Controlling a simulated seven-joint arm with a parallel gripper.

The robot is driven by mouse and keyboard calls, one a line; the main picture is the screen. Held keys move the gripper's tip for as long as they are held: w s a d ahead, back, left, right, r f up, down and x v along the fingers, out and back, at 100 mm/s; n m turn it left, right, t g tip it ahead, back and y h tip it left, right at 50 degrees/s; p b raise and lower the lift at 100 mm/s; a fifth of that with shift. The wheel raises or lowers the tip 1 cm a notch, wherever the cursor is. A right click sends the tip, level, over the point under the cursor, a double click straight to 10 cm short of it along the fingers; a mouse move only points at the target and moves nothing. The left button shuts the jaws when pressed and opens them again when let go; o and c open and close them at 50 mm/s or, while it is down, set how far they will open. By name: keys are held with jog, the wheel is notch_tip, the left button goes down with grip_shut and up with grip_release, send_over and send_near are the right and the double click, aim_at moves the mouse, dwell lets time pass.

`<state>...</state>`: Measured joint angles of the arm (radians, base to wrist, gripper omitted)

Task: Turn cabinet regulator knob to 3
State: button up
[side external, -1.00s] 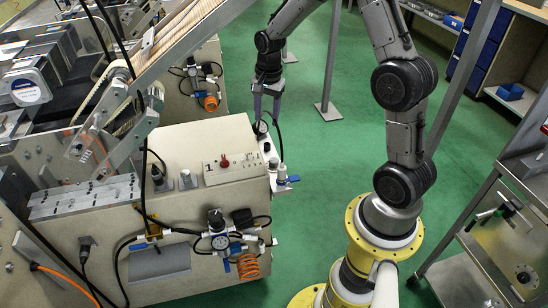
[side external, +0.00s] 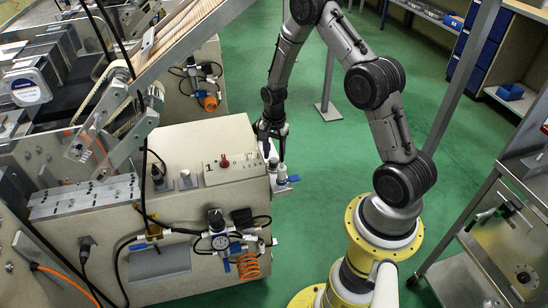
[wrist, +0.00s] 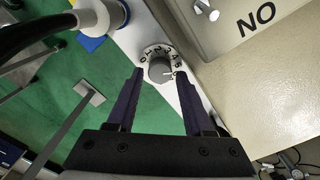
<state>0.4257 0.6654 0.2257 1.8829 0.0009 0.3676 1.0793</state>
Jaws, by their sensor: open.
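In the side view my gripper (side external: 271,148) is at the cabinet's right edge, hiding most of the knob.
Green floor (side external: 320,175) to the right is open, with a metal post behind.

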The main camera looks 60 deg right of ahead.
jog(key=shift+f, duration=0.8)
jog(key=shift+c, duration=0.4)
grip_shut()
jog(key=n, duration=0.5)
jog(key=shift+n, duration=0.3)
jog(key=n, duration=0.6)
jog(key=shift+r, duration=0.1)
